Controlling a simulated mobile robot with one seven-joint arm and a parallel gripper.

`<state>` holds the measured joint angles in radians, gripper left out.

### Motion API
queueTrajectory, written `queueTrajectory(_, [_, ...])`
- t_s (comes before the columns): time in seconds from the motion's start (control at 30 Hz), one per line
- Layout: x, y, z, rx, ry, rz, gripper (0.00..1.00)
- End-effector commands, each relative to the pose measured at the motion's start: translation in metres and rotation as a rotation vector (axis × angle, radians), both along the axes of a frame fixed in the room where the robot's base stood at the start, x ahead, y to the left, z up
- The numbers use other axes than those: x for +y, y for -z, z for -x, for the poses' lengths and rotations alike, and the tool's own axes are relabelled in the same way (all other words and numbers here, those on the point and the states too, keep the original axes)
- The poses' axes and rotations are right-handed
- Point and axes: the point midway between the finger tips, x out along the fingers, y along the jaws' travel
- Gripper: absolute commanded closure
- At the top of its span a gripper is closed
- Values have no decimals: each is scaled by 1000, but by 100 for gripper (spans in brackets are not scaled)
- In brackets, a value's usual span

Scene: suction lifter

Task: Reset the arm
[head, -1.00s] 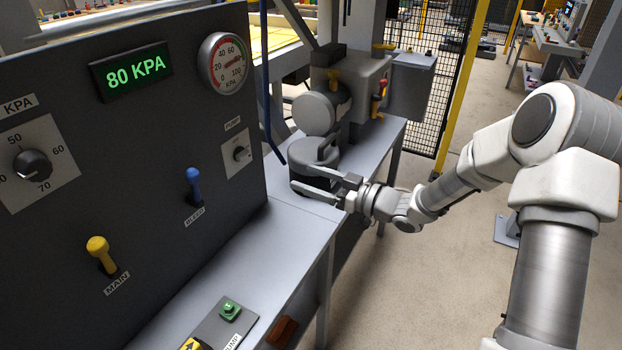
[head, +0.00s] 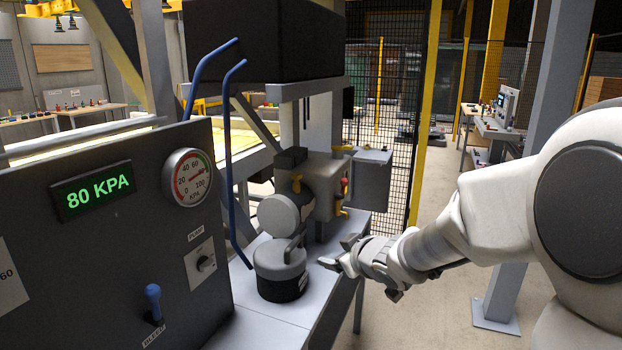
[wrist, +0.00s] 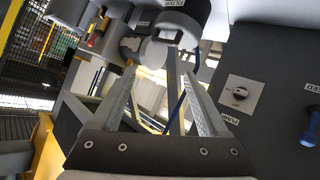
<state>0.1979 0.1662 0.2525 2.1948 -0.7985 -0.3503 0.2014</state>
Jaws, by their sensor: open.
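My gripper (head: 338,254) is in the head view, right of the grey filter canister (head: 280,264) on the bench. Its fingers are apart, with nothing seen between them, and they look clear of the canister. In the wrist view my gripper (wrist: 165,82) also shows its two fingers spread, with the labelled filter (wrist: 182,22) beyond the tips. My arm stretches in from the right of the head view.
The dark panel (head: 110,270) at left carries an 80 KPA display (head: 93,190), a round gauge (head: 187,178) and a blue bleed lever (head: 154,300). A pump unit (head: 322,182) stands behind the canister. Open floor (head: 430,315) lies right of the bench.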

Motion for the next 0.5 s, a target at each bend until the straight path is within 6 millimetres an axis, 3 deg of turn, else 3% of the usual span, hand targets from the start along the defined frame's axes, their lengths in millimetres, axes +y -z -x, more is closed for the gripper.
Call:
queueTrajectory(0.1, [-32, -26, 25, 34, 148, 57, 22])
queueTrajectory(0.3, [-78, -53, 87, 137, 377, 84, 22])
queueTrajectory(0.5, [-101, -63, 168, 282, 545, 34, 22])
